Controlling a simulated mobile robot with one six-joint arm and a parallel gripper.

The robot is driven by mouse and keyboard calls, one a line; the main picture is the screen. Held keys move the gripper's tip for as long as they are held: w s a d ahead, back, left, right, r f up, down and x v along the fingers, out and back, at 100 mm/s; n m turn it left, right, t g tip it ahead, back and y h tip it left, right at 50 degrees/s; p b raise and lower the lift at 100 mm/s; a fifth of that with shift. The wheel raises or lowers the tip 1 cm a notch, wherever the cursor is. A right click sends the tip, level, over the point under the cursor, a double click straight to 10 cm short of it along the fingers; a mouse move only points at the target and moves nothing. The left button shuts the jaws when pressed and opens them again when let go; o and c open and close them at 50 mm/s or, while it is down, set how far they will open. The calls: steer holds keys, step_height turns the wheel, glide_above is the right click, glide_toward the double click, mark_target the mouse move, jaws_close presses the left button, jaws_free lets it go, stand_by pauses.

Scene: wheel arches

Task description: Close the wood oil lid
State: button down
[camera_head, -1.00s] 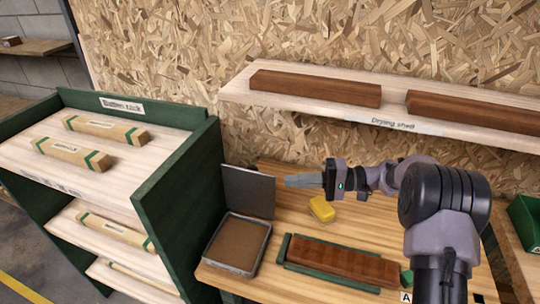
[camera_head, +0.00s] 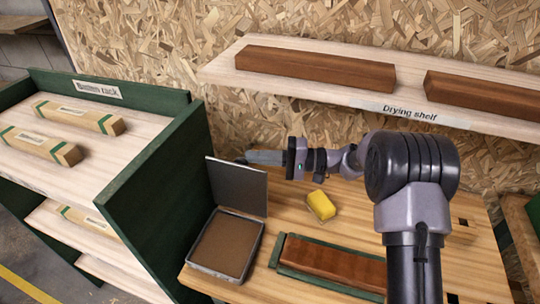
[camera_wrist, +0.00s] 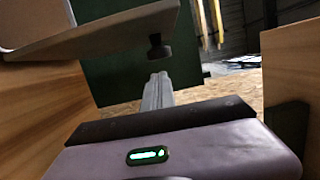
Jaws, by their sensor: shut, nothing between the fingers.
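The wood oil tin (camera_head: 192,266) is a shallow grey tray with a brown surface inside, on the wooden bench. Its flat grey lid (camera_head: 238,188) stands open, nearly upright at the tin's back edge. My gripper (camera_head: 247,157) is shut and empty, its fingers pointing left just behind and above the lid's top edge. I cannot tell whether they touch the lid. In the wrist view the shut fingers (camera_wrist: 157,90) point away from me, below a small dark knob (camera_wrist: 158,47) and a greyish panel (camera_wrist: 110,33), which may be the lid.
A yellow sponge (camera_head: 321,205) and a brown batten in a green holder (camera_head: 330,263) lie on the bench to the right. The green batten rack (camera_head: 155,195) stands close on the left. The drying shelf (camera_head: 400,103) with brown battens is above, on the chipboard wall.

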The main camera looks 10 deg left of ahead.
steer(key=shift+s, duration=0.7)
steer(key=shift+s+r, duration=0.1)
